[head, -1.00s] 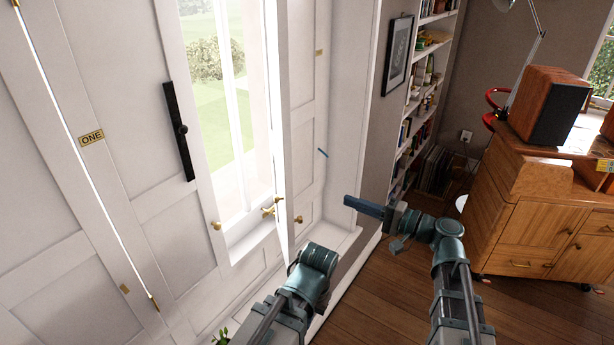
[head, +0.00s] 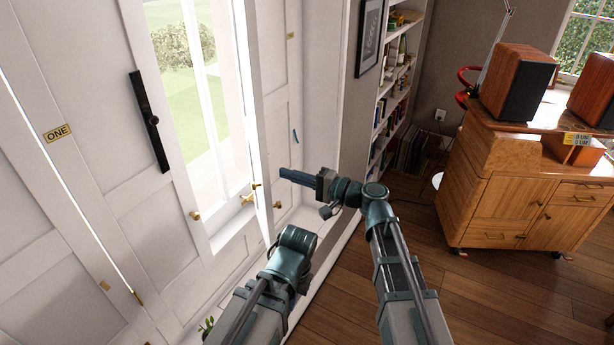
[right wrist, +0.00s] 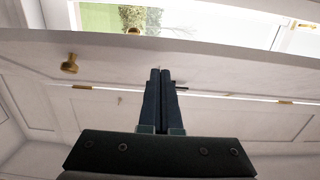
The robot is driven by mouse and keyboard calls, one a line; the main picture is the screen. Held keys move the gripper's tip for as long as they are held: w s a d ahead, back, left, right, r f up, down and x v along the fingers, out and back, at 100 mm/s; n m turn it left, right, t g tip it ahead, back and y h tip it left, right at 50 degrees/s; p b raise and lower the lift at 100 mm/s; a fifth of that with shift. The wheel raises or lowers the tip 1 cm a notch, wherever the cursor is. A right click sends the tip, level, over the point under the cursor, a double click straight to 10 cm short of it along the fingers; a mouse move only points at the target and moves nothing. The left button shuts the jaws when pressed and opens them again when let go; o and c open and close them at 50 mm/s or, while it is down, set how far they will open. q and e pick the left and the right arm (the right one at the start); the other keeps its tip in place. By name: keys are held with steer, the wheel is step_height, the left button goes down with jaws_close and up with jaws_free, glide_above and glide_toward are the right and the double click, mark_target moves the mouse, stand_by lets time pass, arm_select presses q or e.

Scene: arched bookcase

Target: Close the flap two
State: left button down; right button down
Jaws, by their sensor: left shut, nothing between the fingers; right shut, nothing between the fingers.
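The white flap at the right of the window, probably flap two, shows nearly edge-on in the head view (head: 254,120) and stands swung out; I cannot read a label on it. A brass knob (head: 277,205) sits low on it and also shows in the right wrist view (right wrist: 69,64). My right gripper (head: 283,172) is shut and empty, its tips just right of the flap's edge. In the right wrist view its shut fingers (right wrist: 160,72) point at the white panel; I cannot tell if they touch. My left gripper (head: 292,238) is below, its fingers hidden.
A white panel (head: 283,100) lies right of the swung-out flap. A bookcase (head: 395,80) and a wooden cabinet (head: 490,205) stand to the right. The wooden floor (head: 460,290) between is free.

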steer(key=shift+s+a, duration=0.4)
steer(key=shift+a, duration=0.45)
